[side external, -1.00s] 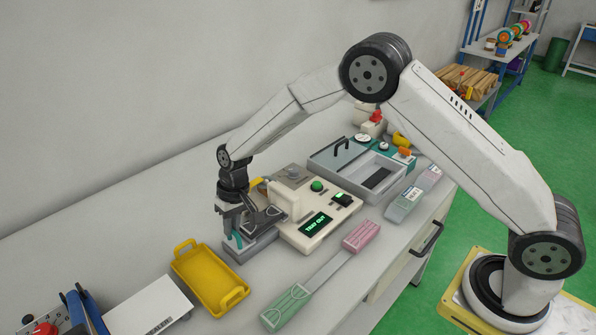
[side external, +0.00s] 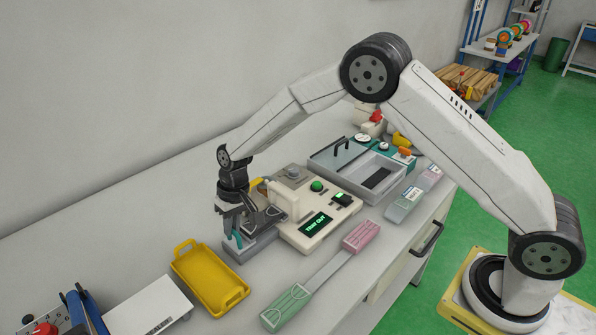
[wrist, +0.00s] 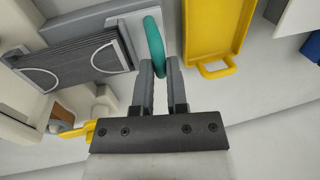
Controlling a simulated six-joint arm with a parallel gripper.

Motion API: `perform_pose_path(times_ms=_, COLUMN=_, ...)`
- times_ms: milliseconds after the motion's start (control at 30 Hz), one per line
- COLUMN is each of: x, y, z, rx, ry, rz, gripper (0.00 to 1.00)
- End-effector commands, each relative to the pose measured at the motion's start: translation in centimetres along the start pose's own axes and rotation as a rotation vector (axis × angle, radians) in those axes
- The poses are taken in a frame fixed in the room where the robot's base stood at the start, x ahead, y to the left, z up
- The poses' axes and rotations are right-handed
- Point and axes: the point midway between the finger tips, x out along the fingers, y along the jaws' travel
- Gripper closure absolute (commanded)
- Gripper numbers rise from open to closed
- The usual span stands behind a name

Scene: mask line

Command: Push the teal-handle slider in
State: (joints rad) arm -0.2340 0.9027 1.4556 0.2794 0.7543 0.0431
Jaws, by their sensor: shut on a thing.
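The teal handle (wrist: 154,45) is a loop on the end of a grey slider (wrist: 125,20). In the side external view the teal handle (side external: 237,238) shows just below my gripper (side external: 232,232). In the wrist view my gripper (wrist: 159,68) has its two fingers closed around the handle, one on each side. The slider is part of a cream machine (side external: 309,225) with a green-lit display and a green button. A dark plate with white curved lines (wrist: 75,58) lies beside the handle on the slider. The slider's far part is hidden by the arm and machine.
A yellow tray (side external: 212,280) sits close to the slider on the left. A white flat box (side external: 150,309) is farther left. Green and pink packs (side external: 288,306) lie in front of the machine. A grey lidded case (side external: 357,167) stands behind it.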

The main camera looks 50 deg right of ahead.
Motion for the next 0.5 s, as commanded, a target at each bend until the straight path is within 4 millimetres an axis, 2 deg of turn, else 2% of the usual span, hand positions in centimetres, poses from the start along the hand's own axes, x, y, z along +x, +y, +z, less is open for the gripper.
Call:
perform_pose_path(times_ms=133, x=-0.1, y=0.2, z=0.0, rx=0.001, ry=0.0, rz=0.0, gripper=1.0)
perform_pose_path(times_ms=233, x=-0.3, y=1.2, z=-0.1, rx=0.002, ry=0.0, rz=0.0, gripper=1.0)
perform_pose_path(times_ms=500, x=-1.3, y=6.1, z=-0.1, rx=0.004, ry=0.0, rz=0.0, gripper=1.0)
